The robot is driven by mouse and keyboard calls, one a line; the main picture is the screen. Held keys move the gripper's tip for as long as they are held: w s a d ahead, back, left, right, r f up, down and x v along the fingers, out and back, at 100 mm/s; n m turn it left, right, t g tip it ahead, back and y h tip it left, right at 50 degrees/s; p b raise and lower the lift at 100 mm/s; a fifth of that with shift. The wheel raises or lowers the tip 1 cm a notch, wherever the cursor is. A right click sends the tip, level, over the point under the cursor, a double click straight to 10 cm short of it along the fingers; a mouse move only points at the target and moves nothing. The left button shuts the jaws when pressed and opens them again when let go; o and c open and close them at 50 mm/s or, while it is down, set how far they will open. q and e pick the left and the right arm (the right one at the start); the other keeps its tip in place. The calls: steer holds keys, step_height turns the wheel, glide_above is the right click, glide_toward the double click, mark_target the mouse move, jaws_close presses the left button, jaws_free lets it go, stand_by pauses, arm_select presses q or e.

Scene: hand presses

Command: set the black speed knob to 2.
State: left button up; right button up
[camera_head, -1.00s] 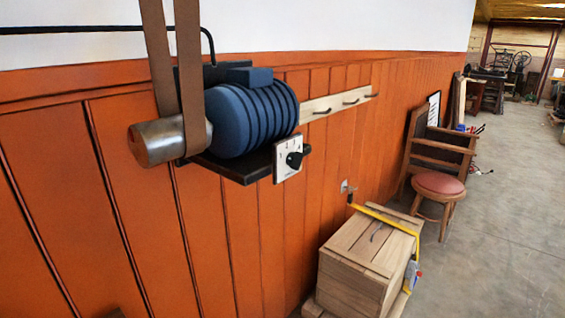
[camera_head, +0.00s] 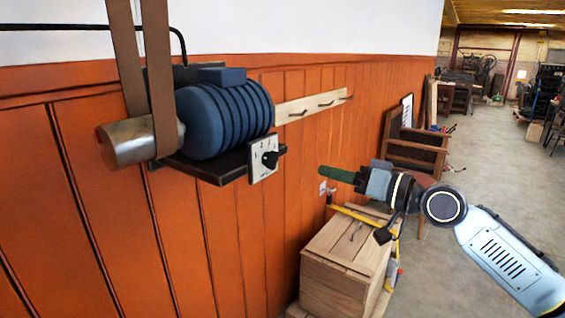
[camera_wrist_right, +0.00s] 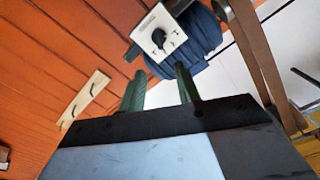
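The black speed knob (camera_head: 270,160) sits on a white dial plate (camera_head: 256,171) at the front edge of a dark shelf under the blue motor (camera_head: 225,115). Marks show on the plate, but I cannot tell which number the knob points at. My right gripper (camera_head: 323,170) has green fingers and is to the right of the knob, apart from it. In the right wrist view, the two green fingers (camera_wrist_right: 158,80) are spread with nothing between them. The knob (camera_wrist_right: 158,38) shows just beyond the fingertips there. My left gripper is not in view.
Leather belts (camera_head: 158,80) run up from a metal pulley (camera_head: 125,142) left of the motor. A pale hook rail (camera_head: 310,104) is on the orange wall to the right. A wooden crate (camera_head: 342,262) stands below my right gripper, with a chair (camera_head: 415,150) behind.

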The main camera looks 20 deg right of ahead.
mark_target(277, 159)
steer(key=p+x, duration=0.2)
steer(key=x, duration=1.1)
jaws_close()
